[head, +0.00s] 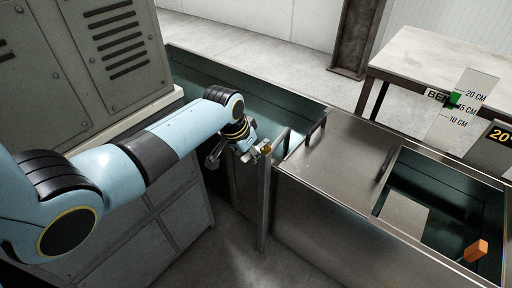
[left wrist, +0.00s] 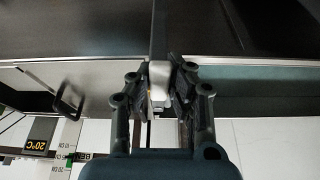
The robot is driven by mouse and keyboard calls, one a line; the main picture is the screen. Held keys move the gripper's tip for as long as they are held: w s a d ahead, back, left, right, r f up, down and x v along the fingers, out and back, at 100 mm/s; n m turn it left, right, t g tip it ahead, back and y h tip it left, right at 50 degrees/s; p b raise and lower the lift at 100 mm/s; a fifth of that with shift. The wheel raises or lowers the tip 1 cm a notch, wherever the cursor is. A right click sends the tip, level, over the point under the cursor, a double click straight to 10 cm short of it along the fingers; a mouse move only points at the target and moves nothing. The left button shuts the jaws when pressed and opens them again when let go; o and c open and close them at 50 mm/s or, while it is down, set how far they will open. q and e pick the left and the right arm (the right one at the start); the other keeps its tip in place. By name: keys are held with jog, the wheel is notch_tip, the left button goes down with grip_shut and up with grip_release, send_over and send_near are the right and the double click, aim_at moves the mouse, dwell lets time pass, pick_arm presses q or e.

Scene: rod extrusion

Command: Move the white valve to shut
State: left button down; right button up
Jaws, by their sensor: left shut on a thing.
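My left gripper (head: 252,152) reaches down to the top of a thin upright grey post (head: 263,205) beside the metal tank. In the left wrist view my left gripper (left wrist: 160,88) is shut on the white valve (left wrist: 160,78), a small pale block between its two dark fingers. In the head view the gripper covers most of the valve, so its turn position cannot be told. My right gripper is not in view.
The steel tank lid (head: 335,150) with dark handles lies right of the post. An open basin holds an orange block (head: 476,250). Grey cabinets (head: 115,50) stand at the left. A table (head: 435,62) and a centimetre scale (head: 468,105) are at the right.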

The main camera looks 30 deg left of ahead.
pick_arm(q)
jog(key=shift+w+a+m+h, duration=0.1)
jog(key=shift+a+m+h, duration=0.2)
jog(key=shift+a+m, duration=0.5)
jog(key=shift+d+m, duration=0.15)
jog(key=shift+m, duration=0.15)
jog(key=shift+w+a+m+h+b, duration=0.3)
jog(key=shift+a+m+b, duration=0.15)
jog(key=shift+m, duration=0.45)
jog(key=shift+w+a+m+g+h+b, duration=0.3)
jog(key=shift+a+m+g+b, duration=0.15)
jog(key=shift+m+b, duration=0.4)
